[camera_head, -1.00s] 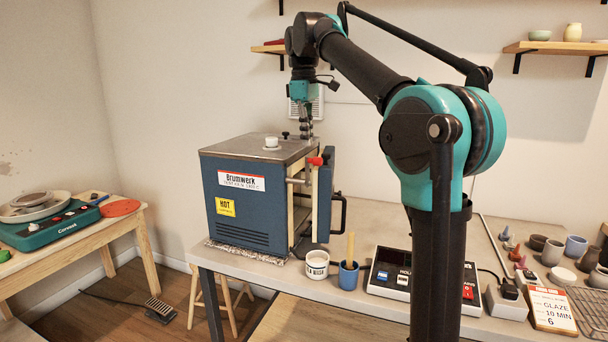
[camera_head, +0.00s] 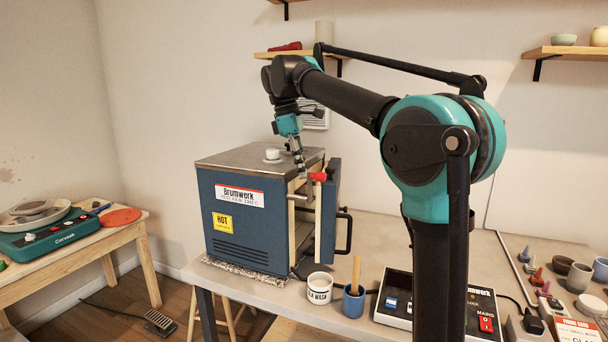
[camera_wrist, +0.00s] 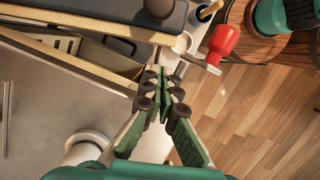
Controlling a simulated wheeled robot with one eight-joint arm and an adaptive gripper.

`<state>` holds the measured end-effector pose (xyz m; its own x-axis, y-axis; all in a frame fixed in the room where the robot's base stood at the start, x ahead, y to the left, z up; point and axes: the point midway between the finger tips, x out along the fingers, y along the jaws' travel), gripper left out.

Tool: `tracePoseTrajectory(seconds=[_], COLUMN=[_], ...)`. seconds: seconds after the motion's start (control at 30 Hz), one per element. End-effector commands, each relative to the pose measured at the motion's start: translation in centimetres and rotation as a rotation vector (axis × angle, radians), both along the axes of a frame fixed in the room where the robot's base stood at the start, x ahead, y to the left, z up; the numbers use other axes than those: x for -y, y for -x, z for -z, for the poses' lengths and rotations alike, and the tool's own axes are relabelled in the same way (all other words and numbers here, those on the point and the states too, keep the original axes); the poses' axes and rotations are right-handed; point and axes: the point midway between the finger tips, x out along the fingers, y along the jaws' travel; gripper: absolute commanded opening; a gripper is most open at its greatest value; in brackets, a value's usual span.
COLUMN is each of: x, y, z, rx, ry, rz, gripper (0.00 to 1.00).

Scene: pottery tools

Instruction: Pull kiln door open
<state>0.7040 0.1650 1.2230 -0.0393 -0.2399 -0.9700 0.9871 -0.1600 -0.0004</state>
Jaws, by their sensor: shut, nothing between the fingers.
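The kiln (camera_head: 238,218) is a blue box with a grey top, standing at the left end of the worktable. Its door (camera_head: 327,215) is on the right side and stands slightly ajar, with a gap along the pale frame. A black bar handle (camera_head: 346,232) is on the door's outer face. A red-knobbed latch (camera_head: 317,177) sits near the door's upper edge. My gripper (camera_head: 301,173) is shut and empty, tilted down by the kiln's top edge near the latch. In the wrist view, my fingertips (camera_wrist: 164,76) lie beside the gap, apart from the red knob (camera_wrist: 224,40).
A white knob (camera_head: 272,154) stands on the kiln top. A white wash cup (camera_head: 319,288) and a blue cup with a wooden handle (camera_head: 354,301) stand in front of the door. A control box (camera_head: 395,305) and several small pots are further right.

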Motion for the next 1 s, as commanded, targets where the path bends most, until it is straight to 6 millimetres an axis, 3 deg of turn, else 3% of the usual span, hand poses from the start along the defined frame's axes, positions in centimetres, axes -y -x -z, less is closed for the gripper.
tracePoseTrajectory(seconds=[0.2, 0.43, 0.63, 1.0], x=[1.0, 1.7, 2.0, 2.0], y=[0.2, 0.3, 0.4, 0.4], z=[3.8, 6.8, 7.8, 7.8], rx=[0.000, 0.000, 0.000, 0.000], ry=[0.000, 0.000, 0.000, 0.000], rz=[0.001, 0.002, 0.001, 0.001], gripper=[0.00, 0.00, 0.00, 0.00])
